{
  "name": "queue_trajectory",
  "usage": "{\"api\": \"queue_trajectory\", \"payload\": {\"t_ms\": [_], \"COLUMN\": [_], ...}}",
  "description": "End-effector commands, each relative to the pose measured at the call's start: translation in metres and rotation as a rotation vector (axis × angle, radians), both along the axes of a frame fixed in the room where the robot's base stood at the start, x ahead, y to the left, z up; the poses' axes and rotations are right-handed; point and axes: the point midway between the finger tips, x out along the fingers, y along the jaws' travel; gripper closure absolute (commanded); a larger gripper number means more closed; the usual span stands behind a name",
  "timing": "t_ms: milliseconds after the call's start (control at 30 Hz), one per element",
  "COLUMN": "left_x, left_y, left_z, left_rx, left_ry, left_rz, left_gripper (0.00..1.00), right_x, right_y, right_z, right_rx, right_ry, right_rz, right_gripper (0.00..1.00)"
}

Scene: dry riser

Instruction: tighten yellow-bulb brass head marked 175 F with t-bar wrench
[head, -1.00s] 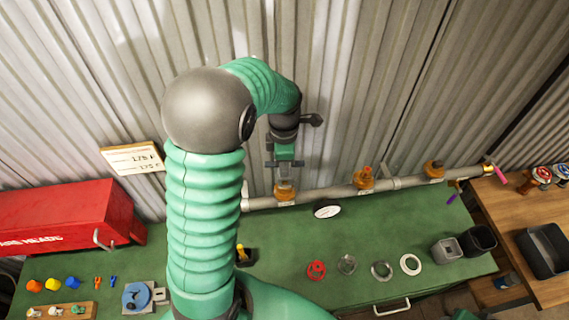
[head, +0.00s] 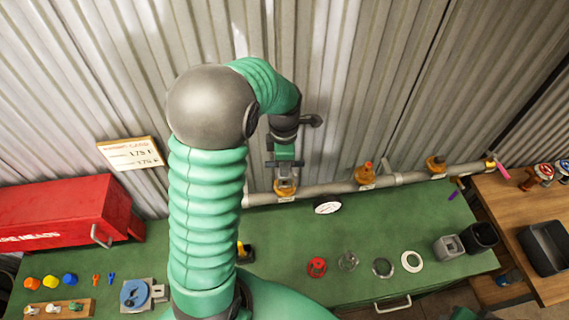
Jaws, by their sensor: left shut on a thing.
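My left gripper (head: 285,172) reaches over my bent arm and points down above the leftmost visible orange-brown pipe fitting (head: 285,188). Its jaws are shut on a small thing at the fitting. The jaws hide most of it, so I cannot tell whether it is the wrench or the brass head. I cannot make out a yellow bulb or a t-bar shape there. Tip and fitting look touching or nearly so. A yellow-and-black item (head: 243,251) stands on the green bench, partly behind my arm. My right gripper is not in view.
The green bench (head: 330,240) holds rings, caps and grey cups (head: 447,248). A red box (head: 60,210) and a card (head: 132,153) are left. A wooden table (head: 510,225) is right.

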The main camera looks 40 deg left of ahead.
Motion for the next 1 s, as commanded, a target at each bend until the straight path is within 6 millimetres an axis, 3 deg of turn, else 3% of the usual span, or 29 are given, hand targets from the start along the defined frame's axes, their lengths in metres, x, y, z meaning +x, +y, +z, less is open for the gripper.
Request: {"api": "queue_trajectory", "payload": {"t_ms": [233, 500, 767, 1000], "left_x": [0.000, 0.000, 0.001, 0.001], "left_y": [0.000, 0.000, 0.000, 0.000], "left_z": [-0.002, -0.002, -0.003, -0.002], "left_rx": [0.001, -0.001, 0.001, -0.001], "left_ry": [-0.001, -0.001, -0.002, -0.001], "left_rz": [-0.032, -0.475, -0.505, -0.638], "left_gripper": [1.00, 1.00, 1.00, 1.00], "right_x": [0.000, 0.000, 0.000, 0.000], "right_y": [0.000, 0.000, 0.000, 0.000], "right_z": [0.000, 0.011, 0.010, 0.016], "right_rx": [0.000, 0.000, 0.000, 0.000], "right_ry": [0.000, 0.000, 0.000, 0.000], "right_rz": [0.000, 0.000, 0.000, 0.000], "right_gripper": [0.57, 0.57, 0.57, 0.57]}}
